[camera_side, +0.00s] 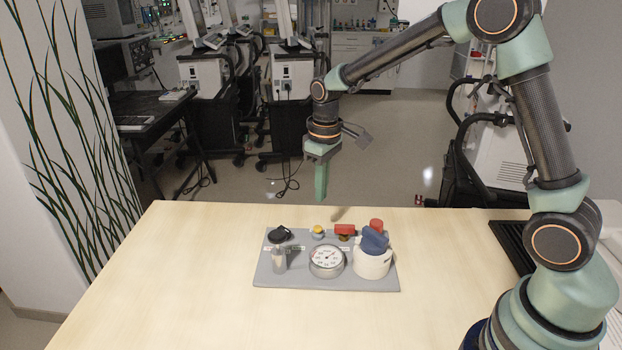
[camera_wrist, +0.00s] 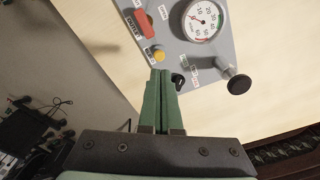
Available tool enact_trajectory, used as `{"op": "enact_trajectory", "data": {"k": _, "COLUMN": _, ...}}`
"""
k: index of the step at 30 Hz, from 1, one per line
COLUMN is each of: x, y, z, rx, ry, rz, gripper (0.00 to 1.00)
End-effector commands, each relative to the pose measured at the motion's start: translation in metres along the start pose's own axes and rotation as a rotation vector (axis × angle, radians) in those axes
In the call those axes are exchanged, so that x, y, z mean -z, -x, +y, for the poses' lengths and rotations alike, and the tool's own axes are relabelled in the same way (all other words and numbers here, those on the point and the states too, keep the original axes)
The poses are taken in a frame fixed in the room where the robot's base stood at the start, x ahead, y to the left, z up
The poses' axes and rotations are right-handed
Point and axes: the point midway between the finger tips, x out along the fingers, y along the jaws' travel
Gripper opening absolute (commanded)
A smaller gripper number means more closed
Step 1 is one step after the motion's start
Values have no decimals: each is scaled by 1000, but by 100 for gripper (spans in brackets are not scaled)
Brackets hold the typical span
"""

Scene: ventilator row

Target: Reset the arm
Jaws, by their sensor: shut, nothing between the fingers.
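My gripper (camera_side: 320,180) hangs pointing down above the far edge of the table, higher than the grey panel board and apart from it. In the wrist view the two green fingers (camera_wrist: 161,88) are together with nothing between them. My arm is bent, rising from the right side of the table.
The light wood table (camera_side: 180,290) is clear left of and in front of the board. A black keyboard-like item (camera_side: 512,247) lies at the right by my base. Ventilator carts (camera_side: 293,80) stand on the floor behind the table.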

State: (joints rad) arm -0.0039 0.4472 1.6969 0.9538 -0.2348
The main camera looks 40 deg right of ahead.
Motion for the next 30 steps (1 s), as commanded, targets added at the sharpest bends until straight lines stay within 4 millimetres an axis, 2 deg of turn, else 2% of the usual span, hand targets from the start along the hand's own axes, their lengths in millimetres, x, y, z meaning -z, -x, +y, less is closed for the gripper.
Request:
{"op": "enact_trajectory", "data": {"k": 1, "x": -5, "y": 16, "z": -1, "rx": -6, "ry": -10, "rz": 27, "gripper": 0}}
{"op": "enact_trajectory", "data": {"k": 6, "x": -30, "y": 61, "z": -7, "rx": -24, "ry": -57, "rz": 112, "gripper": 0}}
{"op": "enact_trajectory", "data": {"k": 12, "x": -66, "y": 100, "z": -15, "rx": -39, "ry": -110, "rz": 211, "gripper": 0}}
{"op": "enact_trajectory", "data": {"k": 15, "x": -86, "y": 113, "z": -20, "rx": -44, "ry": -136, "rz": 260, "gripper": 0}}
{"op": "enact_trajectory", "data": {"k": 19, "x": -111, "y": 124, "z": -26, "rx": -50, "ry": -171, "rz": 326, "gripper": 0}}
{"op": "enact_trajectory", "data": {"k": 24, "x": -138, "y": 130, "z": -32, "rx": -53, "ry": -209, "rz": 399, "gripper": 0}}
{"op": "enact_trajectory", "data": {"k": 30, "x": -153, "y": 129, "z": -35, "rx": -54, "ry": -232, "rz": 441, "gripper": 0}}
